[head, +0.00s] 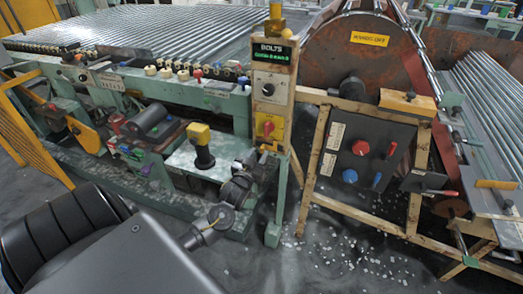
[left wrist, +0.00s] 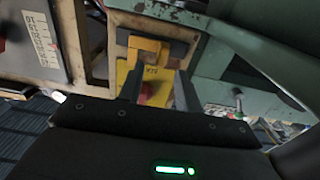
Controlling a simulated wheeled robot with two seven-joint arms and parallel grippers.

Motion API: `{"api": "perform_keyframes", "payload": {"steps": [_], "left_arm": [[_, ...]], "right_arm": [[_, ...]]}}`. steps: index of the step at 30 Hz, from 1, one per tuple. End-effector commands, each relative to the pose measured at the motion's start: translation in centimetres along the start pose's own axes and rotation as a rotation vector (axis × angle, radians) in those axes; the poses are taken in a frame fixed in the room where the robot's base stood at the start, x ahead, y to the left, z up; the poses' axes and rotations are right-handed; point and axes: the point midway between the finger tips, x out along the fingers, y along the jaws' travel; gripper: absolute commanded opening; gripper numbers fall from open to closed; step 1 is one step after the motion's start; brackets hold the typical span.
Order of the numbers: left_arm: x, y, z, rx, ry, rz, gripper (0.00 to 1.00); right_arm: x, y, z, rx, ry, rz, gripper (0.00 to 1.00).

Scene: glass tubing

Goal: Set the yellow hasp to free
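The yellow hasp (left wrist: 148,48) is a small block at one end of a yellow plate (left wrist: 125,72) in the left wrist view. In the head view the yellow plate (head: 277,120) sits low on the pale post, with a red knob (head: 268,128) on it. My left gripper (head: 263,160) is just below that plate in the head view. In the left wrist view its two fingers (left wrist: 157,92) are apart, with a blurred red part (left wrist: 146,91) showing between them. I see no contact with the hasp, and its exact position is hard to tell. My right gripper is not in view.
The BOLTS display (head: 272,53) and a black dial (head: 268,87) are above the plate. A dark panel (head: 335,188) with red and blue knobs stands to the right. A green machine frame (head: 215,98) lies left. Pale debris litters the floor (head: 335,245).

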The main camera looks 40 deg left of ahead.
Motion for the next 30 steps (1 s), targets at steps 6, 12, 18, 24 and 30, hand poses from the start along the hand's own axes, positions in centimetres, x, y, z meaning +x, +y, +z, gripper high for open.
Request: {"api": "perform_keyframes", "payload": {"steps": [6,12,18,24,30], "left_arm": [[2.8,0.0,0.0,0.001,0.001,0.000,0.35],[3.5,0.0,0.1,0.000,-0.001,0.000,0.35],[3.5,0.0,0.0,0.000,-0.001,0.001,0.35],[3.5,0.0,0.0,0.000,-0.001,0.001,0.10],[3.5,0.0,0.0,0.000,-0.001,0.001,0.00]], "right_arm": [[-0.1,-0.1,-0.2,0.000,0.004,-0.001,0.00],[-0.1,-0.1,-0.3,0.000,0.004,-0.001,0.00],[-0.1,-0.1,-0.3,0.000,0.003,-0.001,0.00],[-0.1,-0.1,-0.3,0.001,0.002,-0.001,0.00],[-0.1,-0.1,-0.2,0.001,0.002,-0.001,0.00]]}}
